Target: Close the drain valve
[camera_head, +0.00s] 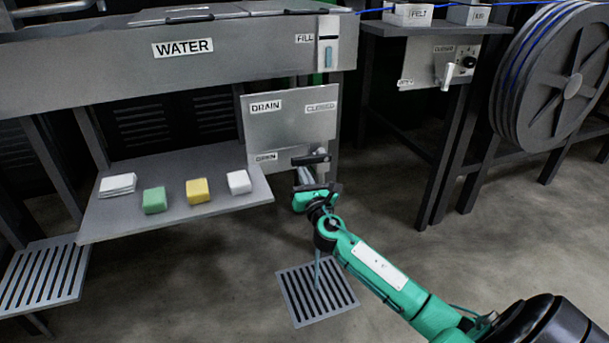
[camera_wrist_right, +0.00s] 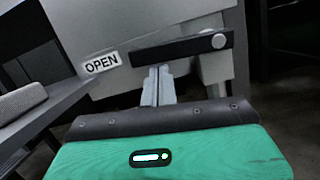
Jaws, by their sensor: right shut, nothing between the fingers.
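The drain valve has a dark lever (camera_head: 311,159) at the lower right of the grey DRAIN panel (camera_head: 290,124). In the right wrist view the lever (camera_wrist_right: 180,49) lies nearly level, its pivot bolt at the right and its free end towards the OPEN label (camera_wrist_right: 102,64). The CLOSED label (camera_head: 321,107) is higher on the panel. My right gripper (camera_head: 306,174) is shut and empty, just below the lever. Its fingers (camera_wrist_right: 157,84) point up at the lever's underside; I cannot tell whether they touch. My left gripper is out of view.
A shelf (camera_head: 110,218) with a green block (camera_head: 154,200), a yellow block (camera_head: 198,190) and white items stands left of the valve. A floor grate (camera_head: 316,292) lies below my right arm. A cable reel (camera_head: 553,75) stands at the right. Open floor lies between.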

